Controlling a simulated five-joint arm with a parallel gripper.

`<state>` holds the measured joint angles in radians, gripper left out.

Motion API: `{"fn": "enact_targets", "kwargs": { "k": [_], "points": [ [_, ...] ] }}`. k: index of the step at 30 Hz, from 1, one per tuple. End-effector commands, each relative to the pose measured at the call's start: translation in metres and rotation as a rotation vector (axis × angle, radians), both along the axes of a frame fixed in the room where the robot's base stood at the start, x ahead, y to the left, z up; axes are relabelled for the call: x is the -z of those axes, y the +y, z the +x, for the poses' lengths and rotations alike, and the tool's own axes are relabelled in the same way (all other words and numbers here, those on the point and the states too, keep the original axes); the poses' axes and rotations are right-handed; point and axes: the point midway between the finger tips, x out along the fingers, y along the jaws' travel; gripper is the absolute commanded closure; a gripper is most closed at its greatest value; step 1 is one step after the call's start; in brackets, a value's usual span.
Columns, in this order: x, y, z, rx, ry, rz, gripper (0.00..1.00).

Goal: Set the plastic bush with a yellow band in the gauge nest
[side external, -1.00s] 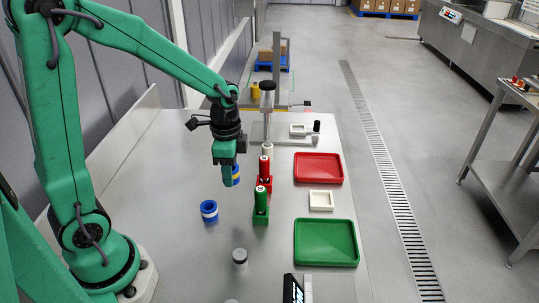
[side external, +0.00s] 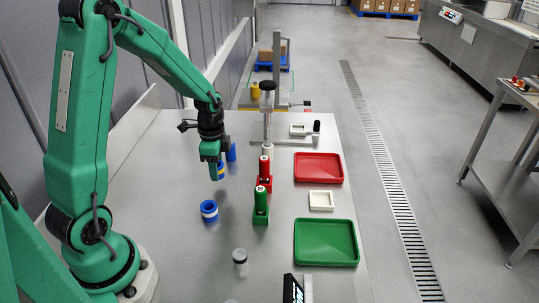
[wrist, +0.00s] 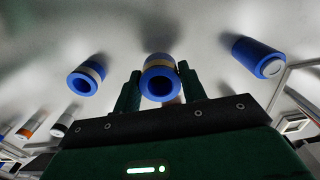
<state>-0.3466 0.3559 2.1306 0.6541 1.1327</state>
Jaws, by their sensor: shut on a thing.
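A blue plastic bush with a yellow band (side external: 221,170) is held at my gripper, above the table. In the wrist view the same bush (wrist: 160,82) sits between the two dark green fingers, its open bore facing the camera. My gripper (side external: 213,172) is shut on it; it also shows in the wrist view (wrist: 159,90). I cannot tell for sure which thing is the gauge nest. A cream square block with a recess (side external: 321,200) lies between the trays, and a pale fixture with a black knob (side external: 299,130) stands farther back.
A second blue bush with a pale band (side external: 209,211) stands on the table. A blue cylinder (side external: 231,152) is behind my gripper. Red (side external: 318,182) and green (side external: 353,262) trays are at right. Red and green holders (side external: 261,219) stand mid-table. A capped jar (side external: 240,270) is at front.

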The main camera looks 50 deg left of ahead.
Motion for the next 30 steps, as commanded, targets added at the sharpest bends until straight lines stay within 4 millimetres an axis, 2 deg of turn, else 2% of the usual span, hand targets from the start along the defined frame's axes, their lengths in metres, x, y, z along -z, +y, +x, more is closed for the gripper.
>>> {"fn": "enact_targets", "kwargs": {
  "k": [12,29,30],
  "points": [
    [0.033,-0.001,0.000,-0.001,0.002,-0.001,0.83],
    [0.040,-0.001,0.000,-0.001,0.001,0.000,0.83],
    [0.040,-0.001,0.000,-0.001,0.001,-0.001,0.51]
  ]
}}
